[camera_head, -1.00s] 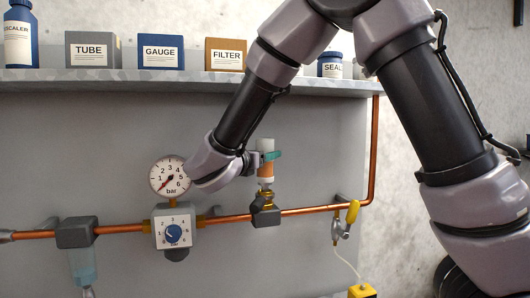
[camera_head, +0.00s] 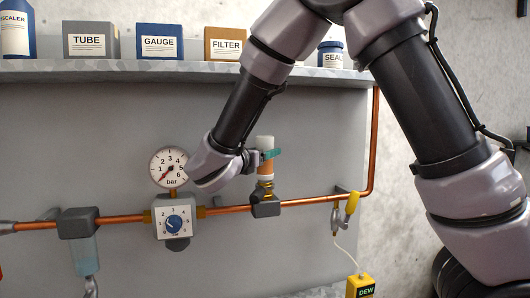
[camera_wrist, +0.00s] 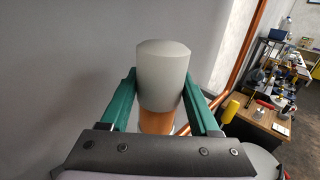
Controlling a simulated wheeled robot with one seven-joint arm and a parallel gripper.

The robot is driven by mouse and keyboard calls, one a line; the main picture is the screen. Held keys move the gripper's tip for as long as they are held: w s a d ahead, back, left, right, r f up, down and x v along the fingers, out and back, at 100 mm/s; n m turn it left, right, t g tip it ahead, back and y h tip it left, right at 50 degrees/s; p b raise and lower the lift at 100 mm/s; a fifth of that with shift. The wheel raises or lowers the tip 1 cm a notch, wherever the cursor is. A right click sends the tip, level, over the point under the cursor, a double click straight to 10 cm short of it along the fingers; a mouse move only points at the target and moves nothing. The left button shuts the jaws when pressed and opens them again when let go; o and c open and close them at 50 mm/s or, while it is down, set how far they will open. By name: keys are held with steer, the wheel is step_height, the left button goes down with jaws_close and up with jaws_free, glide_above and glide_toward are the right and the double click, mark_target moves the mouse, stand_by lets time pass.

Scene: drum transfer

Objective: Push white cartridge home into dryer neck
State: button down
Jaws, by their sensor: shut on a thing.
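The white cartridge (camera_head: 265,143) stands upright, with an orange lower part. My gripper (camera_head: 268,155), with teal fingers, is shut around it; the wrist view shows a finger on each side of the cartridge (camera_wrist: 163,75). The brass dryer neck (camera_head: 264,190) sits directly below, on a grey block (camera_head: 265,207) on the copper pipe. The cartridge's lower end is at the top of the neck. How far it is inside, I cannot tell. In the wrist view the cartridge hides the neck.
A pressure gauge (camera_head: 169,167) and a regulator with a blue knob (camera_head: 174,222) stand left of the neck. A yellow-handled valve (camera_head: 351,203) hangs to the right. A shelf (camera_head: 150,75) with labelled boxes runs above.

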steer(key=shift+f, duration=0.1)
steer(key=shift+c, duration=0.2)
jaws_free()
steer(key=shift+s, duration=0.1)
steer(key=v, duration=1)
steer(key=shift+s+a, duration=0.2)
steer(key=shift+s, duration=0.1)
